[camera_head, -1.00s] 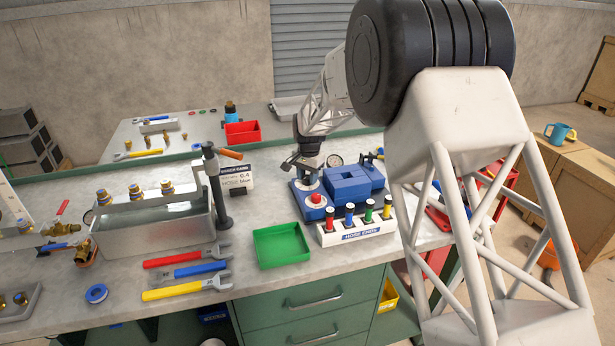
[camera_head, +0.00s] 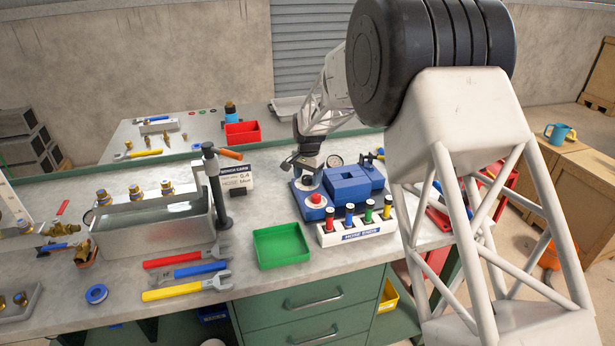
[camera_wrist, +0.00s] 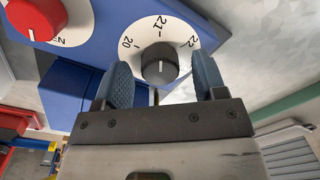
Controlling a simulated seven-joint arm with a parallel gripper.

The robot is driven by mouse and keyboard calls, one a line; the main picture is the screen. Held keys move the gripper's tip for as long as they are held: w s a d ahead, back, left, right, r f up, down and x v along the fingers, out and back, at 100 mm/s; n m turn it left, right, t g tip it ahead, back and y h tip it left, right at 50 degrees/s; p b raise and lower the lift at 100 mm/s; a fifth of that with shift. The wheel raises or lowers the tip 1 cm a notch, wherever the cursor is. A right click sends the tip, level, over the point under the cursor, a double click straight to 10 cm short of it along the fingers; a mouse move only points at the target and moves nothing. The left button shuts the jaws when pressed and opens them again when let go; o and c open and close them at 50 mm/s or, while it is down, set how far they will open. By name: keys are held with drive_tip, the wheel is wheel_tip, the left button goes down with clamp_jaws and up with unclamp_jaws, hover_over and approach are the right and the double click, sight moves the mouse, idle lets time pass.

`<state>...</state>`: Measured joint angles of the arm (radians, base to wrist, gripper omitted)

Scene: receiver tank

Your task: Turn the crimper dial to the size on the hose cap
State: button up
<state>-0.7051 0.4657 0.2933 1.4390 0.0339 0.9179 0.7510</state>
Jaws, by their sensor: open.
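The blue crimper (camera_head: 345,184) stands on the workbench, with a red knob (camera_head: 316,199) at its front left. In the wrist view its dial (camera_wrist: 147,47) is a white disc marked 20, 21 and 22, with a dark knob (camera_wrist: 159,64) at the centre. The knob's short white mark lines up roughly with 21. My gripper (camera_wrist: 163,72) is open, one finger on each side of the knob; contact is not clear. The head view shows my gripper (camera_head: 303,164) over the crimper's left part. Capped hose ends (camera_head: 349,213) stand in a white rack; their cap sizes are unreadable.
A bench card (camera_head: 234,179) reads hose blue. A green tray (camera_head: 281,247), several wrenches (camera_head: 188,278) and a metal tank (camera_head: 160,230) lie left of the crimper. The hose-end rack stands close in front of it.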

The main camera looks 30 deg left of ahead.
sight(310, 178)
drive_tip(key=shift+d+r, duration=0.15)
drive_tip(key=shift+r, duration=3.65)
drive_tip(key=shift+d+r, duration=0.2)
drive_tip(key=shift+d, duration=0.05)
drive_tip(key=s+d+r, duration=0.4)
drive_tip(key=d+r, duration=0.1)
drive_tip(key=d, duration=0.8)
drive_tip(key=s+d+r+t, duration=0.1)
drive_tip(key=s+d+r, duration=0.4)
drive_tip(key=d, duration=0.7)
drive_tip(key=s+d+r, duration=0.2)
drive_tip(key=d+r, duration=0.4)
drive_tip(key=d, duration=0.7)
drive_tip(key=s+d+r+t, duration=0.1)
drive_tip(key=s+d+r, duration=0.1)
drive_tip(key=s+d, duration=1.4)
drive_tip(key=s+d+f, duration=0.2)
drive_tip(key=s+d, duration=0.2)
drive_tip(key=s, duration=0.4)
drive_tip(key=s+d+f, duration=0.3)
drive_tip(key=s+d, duration=0.1)
drive_tip(key=s, duration=0.4)
drive_tip(key=shift+f+n+t+h, duration=0.25)
drive_tip(key=shift+n+t+h, duration=0.05)
